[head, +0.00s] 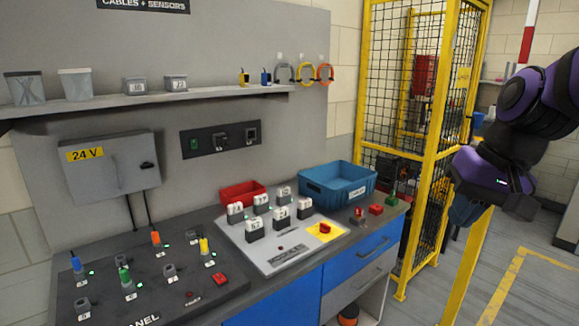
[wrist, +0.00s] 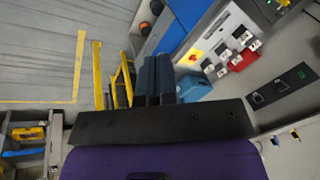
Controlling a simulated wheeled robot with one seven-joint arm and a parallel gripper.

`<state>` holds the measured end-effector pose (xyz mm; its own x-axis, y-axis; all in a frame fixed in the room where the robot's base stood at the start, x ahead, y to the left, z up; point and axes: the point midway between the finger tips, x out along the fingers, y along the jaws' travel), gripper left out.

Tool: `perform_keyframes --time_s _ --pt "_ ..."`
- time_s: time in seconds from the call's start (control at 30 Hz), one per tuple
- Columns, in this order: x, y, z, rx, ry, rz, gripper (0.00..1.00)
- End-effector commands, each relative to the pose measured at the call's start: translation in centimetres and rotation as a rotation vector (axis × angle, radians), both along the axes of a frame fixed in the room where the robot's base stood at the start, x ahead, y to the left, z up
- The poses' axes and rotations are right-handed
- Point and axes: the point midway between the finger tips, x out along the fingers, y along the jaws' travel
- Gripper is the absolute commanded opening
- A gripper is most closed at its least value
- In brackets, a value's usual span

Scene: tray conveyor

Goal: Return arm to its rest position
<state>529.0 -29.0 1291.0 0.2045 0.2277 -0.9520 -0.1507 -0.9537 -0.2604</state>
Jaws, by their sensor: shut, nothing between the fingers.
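My arm is at the right edge of the head view, purple and black, raised off to the right of the workbench. My gripper (head: 465,212) points downward there, in front of the yellow safety cage. In the wrist view my gripper (wrist: 155,64) shows two dark blue fingers side by side, pressed together with nothing between them. It touches nothing that I can see.
The workbench holds a panel with plugs (head: 150,285), a grey block station (head: 265,262), a red bin (head: 241,193) and a blue crate (head: 337,185). A yellow mesh cage (head: 420,180) stands close behind my gripper. Open floor (head: 545,270) lies at the lower right.

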Motion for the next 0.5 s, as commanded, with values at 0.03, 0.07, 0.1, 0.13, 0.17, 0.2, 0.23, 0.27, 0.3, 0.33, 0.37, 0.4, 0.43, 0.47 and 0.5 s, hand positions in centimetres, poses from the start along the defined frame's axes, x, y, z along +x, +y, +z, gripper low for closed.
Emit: perform_keyframes --time_s 0.03,0.07,0.1,0.13,0.17,0.2,0.23,0.27,0.3,0.33,0.37,0.4,0.43,0.47,0.5 --pt "-1.3 -0.3 0.6 -0.033 -0.036 0.017 0.00" --pt "-2.0 -0.6 0.8 -0.053 -0.054 0.024 0.00" --pt "-2.9 -0.8 1.2 -0.079 -0.077 0.037 0.00" --pt "-3.6 -1.1 1.4 -0.098 -0.095 0.045 0.00" --pt "-4.3 -1.4 1.5 -0.117 -0.112 0.053 0.00" --pt "-5.2 -1.7 1.8 -0.143 -0.136 0.063 0.00" --pt "-5.8 -1.9 1.9 -0.159 -0.152 0.070 0.00" --pt "-6.4 -2.2 2.0 -0.175 -0.167 0.077 0.00" --pt "-7.1 -2.5 2.2 -0.197 -0.188 0.084 0.00" --pt "-7.6 -2.7 2.3 -0.210 -0.202 0.090 0.00" --pt "-8.0 -2.9 2.3 -0.223 -0.214 0.095 0.00" --pt "-8.5 -3.2 2.4 -0.238 -0.229 0.100 0.00" --pt "-8.8 -3.3 2.4 -0.247 -0.240 0.103 0.00" --pt "-9.1 -3.5 2.5 -0.255 -0.248 0.106 0.00" --pt "-9.4 -3.7 2.5 -0.265 -0.257 0.108 0.00"
